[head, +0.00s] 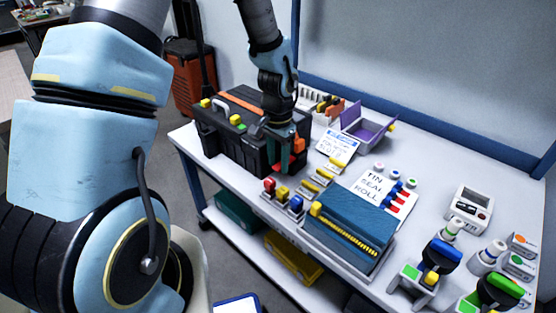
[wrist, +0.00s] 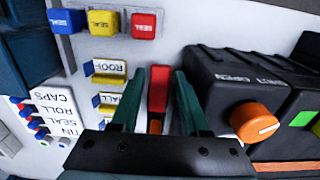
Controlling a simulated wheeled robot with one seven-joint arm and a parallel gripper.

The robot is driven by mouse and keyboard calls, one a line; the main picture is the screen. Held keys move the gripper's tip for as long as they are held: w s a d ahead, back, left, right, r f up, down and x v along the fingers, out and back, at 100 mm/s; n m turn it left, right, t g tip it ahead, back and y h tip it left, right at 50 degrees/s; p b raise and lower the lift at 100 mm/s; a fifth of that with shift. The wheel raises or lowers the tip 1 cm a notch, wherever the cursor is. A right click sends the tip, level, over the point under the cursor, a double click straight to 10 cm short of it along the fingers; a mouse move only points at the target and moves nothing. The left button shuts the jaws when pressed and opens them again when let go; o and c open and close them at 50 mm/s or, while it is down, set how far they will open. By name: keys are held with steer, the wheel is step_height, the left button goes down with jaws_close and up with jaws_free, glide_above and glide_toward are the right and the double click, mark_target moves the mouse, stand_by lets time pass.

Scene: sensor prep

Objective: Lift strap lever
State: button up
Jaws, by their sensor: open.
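A red lever-like piece (wrist: 159,88) shows between the two green fingers of my gripper (wrist: 156,82) in the wrist view, with a small orange part below it. I take it for the strap lever. My gripper is open, with a finger on either side of the red piece; I cannot tell whether either touches it. In the head view my gripper (head: 284,158) points down at the front right end of a black case (head: 228,145) with an orange strip on its lid. There the red piece (head: 284,168) is partly hidden by the fingers.
An orange knob (wrist: 252,122) on the black case is close right of the fingers. Blue, yellow and red seal blocks (head: 283,195) stand in front. A blue ribbed box (head: 350,228) and a lettered card (head: 376,190) lie right. An open purple box (head: 370,128) is behind.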

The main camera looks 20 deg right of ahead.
steer(key=shift+c, duration=0.2)
jaws_close()
